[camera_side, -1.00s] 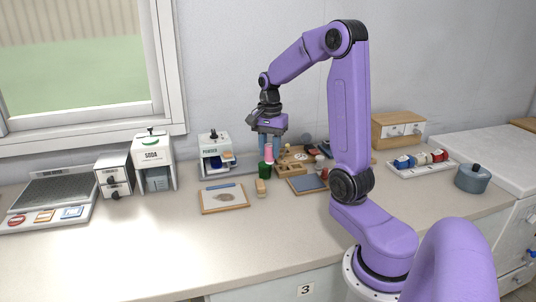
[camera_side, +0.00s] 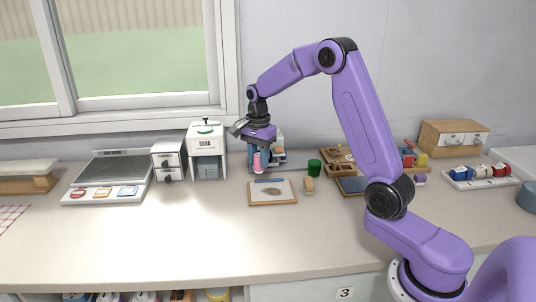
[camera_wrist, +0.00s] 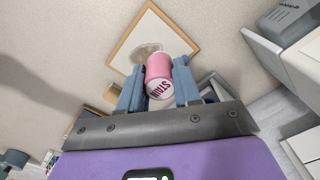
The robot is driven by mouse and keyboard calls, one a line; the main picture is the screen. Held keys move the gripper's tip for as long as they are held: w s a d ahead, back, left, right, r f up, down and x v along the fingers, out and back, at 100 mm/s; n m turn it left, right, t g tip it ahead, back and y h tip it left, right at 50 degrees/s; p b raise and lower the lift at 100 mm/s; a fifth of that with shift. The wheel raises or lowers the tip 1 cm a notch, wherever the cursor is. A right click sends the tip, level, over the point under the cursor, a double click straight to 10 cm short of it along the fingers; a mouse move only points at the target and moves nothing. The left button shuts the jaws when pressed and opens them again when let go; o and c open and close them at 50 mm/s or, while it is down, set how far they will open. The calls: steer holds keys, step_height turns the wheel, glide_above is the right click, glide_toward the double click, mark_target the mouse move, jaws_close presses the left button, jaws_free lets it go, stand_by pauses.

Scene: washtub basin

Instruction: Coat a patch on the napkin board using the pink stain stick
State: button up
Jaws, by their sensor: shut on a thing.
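My gripper (camera_side: 258,157) is shut on the pink stain stick (camera_side: 257,164), which hangs between the blue fingers. In the wrist view the stick (camera_wrist: 158,68) shows a white end with dark lettering towards the camera. The napkin board (camera_side: 272,204) is a white panel in a thin wooden frame, flat on the counter, with a grey-brown patch (camera_side: 272,191) and a blue bar (camera_side: 269,180) near its back edge. My gripper holds the stick above the board's back left side. The stick partly covers the board and patch in the wrist view; its far end is hidden there.
The counter in front is clear.

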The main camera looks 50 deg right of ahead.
mark_target(259, 172)
steer(key=shift+f, duration=2.95)
steer(key=shift+s+d+f, duration=0.2)
steer(key=shift+f, duration=0.6)
steer(key=shift+s+d, duration=2.45)
steer(key=shift+w+a, duration=2.5)
steer(key=shift+a, duration=0.05)
steer(key=shift+w+a+r, duration=0.1)
steer(key=shift+w, duration=0.1)
steer(key=shift+s+r, duration=0.1)
steer(key=shift+r, duration=3.85)
